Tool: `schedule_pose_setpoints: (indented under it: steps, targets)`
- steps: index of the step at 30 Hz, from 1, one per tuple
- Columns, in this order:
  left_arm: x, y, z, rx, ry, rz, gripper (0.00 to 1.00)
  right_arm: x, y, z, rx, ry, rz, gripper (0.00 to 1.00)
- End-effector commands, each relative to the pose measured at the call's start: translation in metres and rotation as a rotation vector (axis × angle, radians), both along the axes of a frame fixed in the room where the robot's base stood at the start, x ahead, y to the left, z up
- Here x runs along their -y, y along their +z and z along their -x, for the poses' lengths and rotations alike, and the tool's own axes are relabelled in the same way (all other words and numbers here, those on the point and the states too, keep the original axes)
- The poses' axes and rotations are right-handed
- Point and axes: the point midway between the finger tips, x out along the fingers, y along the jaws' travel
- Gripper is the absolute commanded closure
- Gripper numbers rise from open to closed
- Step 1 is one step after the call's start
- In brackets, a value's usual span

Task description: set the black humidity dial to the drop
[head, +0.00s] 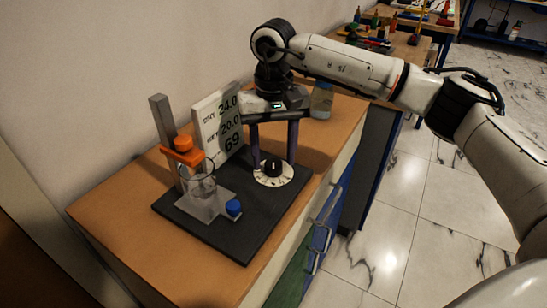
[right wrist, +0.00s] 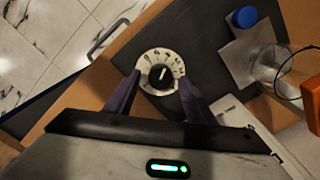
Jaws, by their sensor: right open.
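The black humidity dial (head: 272,167) sits on a white ring-shaped scale (head: 285,178) on the dark base plate; in the right wrist view the dial (right wrist: 163,79) shows a short white pointer line. The ring carries dark marks too small to read surely; I cannot tell which one is the drop. My right gripper (head: 271,158) is open, pointing down, with one finger on each side of the dial. In the right wrist view its fingers (right wrist: 160,83) reach the ring's sides, apart from the knob. My left gripper is not in view.
A white display board (head: 217,122) reads 24.0, 20.0 and 69. Left of the dial stand a grey post with an orange clamp (head: 183,152), a glass vessel (head: 201,180) and a blue cap (head: 233,208). A jar (head: 321,101) stands behind. The bench (head: 120,215) is otherwise clear.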

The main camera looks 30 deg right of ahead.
Motion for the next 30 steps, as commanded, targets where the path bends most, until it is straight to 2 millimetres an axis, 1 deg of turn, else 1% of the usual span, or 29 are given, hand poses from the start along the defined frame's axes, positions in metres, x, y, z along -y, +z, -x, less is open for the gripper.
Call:
schedule_pose_setpoints:
  steps: [1, 6, 9, 13, 18, 30]
  targets:
    - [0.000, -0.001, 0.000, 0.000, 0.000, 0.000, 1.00, -0.001, 0.011, -0.001, 0.006, 0.000, -0.001, 0.51]
    - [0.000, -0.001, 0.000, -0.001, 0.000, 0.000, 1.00, 0.000, 0.046, -0.001, 0.006, -0.001, -0.002, 0.51]
    - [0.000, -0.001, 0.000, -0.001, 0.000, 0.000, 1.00, -0.001, 0.064, -0.001, 0.005, 0.000, -0.002, 0.51]
    - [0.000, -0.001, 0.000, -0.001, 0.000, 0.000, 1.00, 0.000, 0.081, -0.001, 0.003, 0.000, -0.001, 0.51]
    - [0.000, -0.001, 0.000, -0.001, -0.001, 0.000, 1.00, 0.000, 0.089, 0.000, 0.002, 0.000, -0.003, 0.51]
    - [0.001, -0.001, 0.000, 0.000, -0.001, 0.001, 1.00, 0.000, 0.090, 0.000, 0.002, 0.000, -0.002, 0.51]
